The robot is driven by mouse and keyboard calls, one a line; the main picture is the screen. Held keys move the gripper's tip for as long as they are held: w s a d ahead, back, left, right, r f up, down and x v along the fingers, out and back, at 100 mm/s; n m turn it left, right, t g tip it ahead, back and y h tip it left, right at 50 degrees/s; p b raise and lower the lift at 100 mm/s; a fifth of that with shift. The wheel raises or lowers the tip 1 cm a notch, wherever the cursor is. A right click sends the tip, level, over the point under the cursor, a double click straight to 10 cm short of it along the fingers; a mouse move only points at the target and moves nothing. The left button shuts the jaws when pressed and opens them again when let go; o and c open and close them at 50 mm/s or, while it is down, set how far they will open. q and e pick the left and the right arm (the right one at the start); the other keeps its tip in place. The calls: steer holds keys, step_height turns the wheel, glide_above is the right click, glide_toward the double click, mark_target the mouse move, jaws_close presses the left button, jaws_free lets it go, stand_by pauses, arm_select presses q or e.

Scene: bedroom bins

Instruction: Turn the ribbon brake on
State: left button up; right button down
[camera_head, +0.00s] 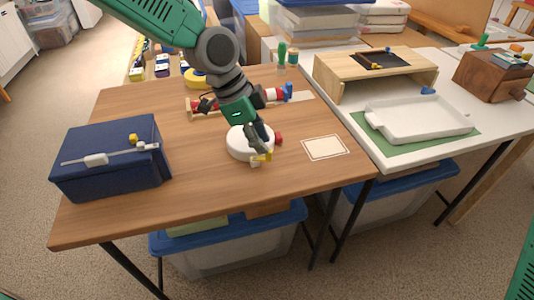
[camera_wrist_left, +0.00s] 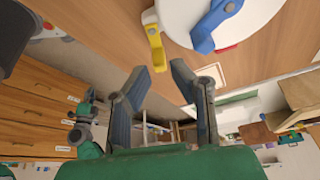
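A white round disc (camera_head: 238,146) lies on the wooden table, with a yellow lever (camera_head: 262,158) at its near right edge and a red part (camera_head: 278,138) on its right side. In the left wrist view the white disc (camera_wrist_left: 262,12) also shows, with the yellow lever (camera_wrist_left: 154,38) and a blue lever (camera_wrist_left: 208,32). I cannot tell which part is the ribbon brake. My left gripper (camera_head: 260,150) is over the disc's right side, hiding part of it. Its fingers (camera_wrist_left: 160,76) are spread with nothing between them, near the levers. My right gripper is out of view.
A navy box (camera_head: 108,178) with a light slider and yellow knob stands at the table's left. A cream card (camera_head: 325,147) lies right of the disc. Behind is a wooden rack (camera_head: 190,112) with red and blue parts. A white tray (camera_head: 418,125) stands on the right table. The front middle is clear.

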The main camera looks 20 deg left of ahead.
arm_select(q)
steer(key=shift+b+x, duration=0.3)
steer(key=shift+x, duration=1.25)
steer(key=shift+r, duration=0.1)
steer(key=shift+c, duration=0.4)
jaws_close()
steer(key=shift+r+n+p, duration=0.1)
steer(key=shift+n+p, duration=0.3)
steer(key=shift+p, duration=0.1)
steer(key=shift+w+n+t+p, duration=0.1)
steer(key=shift+n+t+p, duration=0.2)
steer(key=shift+w, duration=0.1)
steer(key=shift+o, duration=0.4)
jaws_free()
